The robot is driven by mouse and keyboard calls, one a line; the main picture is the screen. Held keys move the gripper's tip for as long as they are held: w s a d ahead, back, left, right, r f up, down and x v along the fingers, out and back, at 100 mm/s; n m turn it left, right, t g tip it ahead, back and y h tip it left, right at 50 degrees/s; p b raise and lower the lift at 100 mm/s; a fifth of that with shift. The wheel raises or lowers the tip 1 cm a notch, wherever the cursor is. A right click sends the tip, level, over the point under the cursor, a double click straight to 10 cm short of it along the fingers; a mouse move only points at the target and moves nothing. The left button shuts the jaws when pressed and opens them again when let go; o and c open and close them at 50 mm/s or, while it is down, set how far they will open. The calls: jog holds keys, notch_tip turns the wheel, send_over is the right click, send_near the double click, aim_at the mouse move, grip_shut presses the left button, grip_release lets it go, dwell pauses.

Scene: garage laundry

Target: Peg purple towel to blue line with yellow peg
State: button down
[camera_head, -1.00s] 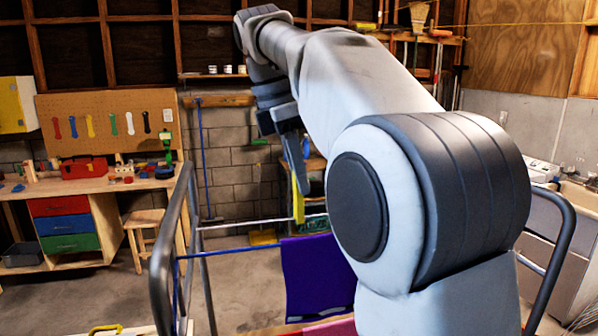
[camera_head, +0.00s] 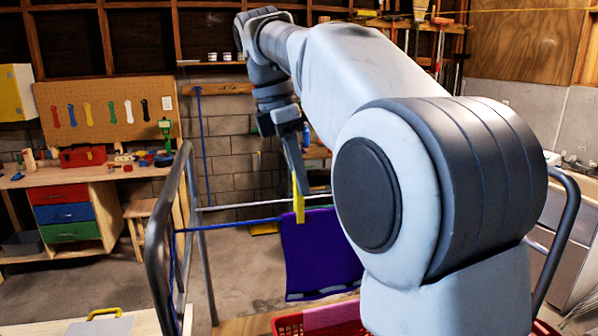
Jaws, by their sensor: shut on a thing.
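The purple towel (camera_head: 322,255) hangs over the blue line (camera_head: 232,223), its right part hidden behind my arm. My gripper (camera_head: 298,188) is shut on the yellow peg (camera_head: 299,208), which points down. In the picture the peg's lower end overlaps the blue line and the towel's upper left edge. I cannot tell whether its jaws are around the line and cloth or in front of them. The far finger is mostly hidden.
A grey metal rail (camera_head: 160,240) stands at left, with a white line (camera_head: 245,205) behind the blue one. A red basket (camera_head: 290,325) with pink cloth (camera_head: 330,314) is below the towel. A yellow-handled grey case (camera_head: 100,325) is at lower left. A workbench (camera_head: 70,180) stands behind.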

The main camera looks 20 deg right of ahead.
aim_at(299, 194)
jog(key=shift+a+b+x, duration=0.2)
jog(key=shift+b+x, duration=0.2)
jog(key=shift+x, duration=0.5)
jog(key=shift+a+b+x, duration=0.25)
jog(key=shift+b+x, duration=0.1)
jog(key=shift+x, duration=0.55)
jog(key=c, duration=0.6)
grip_release()
jog(key=shift+p+v, duration=2.55)
jog(key=shift+v, duration=3.35)
jog(key=s+d+f+m+t+y+b, duration=0.1)
jog(key=s+f+m+t+b, duration=0.1)
jog(key=s+f+m, duration=0.4)
jog(key=s+d+f+m+t+y+b, duration=0.1)
jog(key=s+f+m, duration=0.5)
jog(key=f, duration=0.6)
jog(key=s+d+f+m+t+b, duration=0.1)
jog(key=s+f+m+t+b, duration=0.1)
jog(key=s+f+m, duration=0.4)
jog(key=shift+s+f+t+y+b, duration=0.4)
jog(key=shift+s+f, duration=0.9)
jog(key=shift+f, duration=0.3)
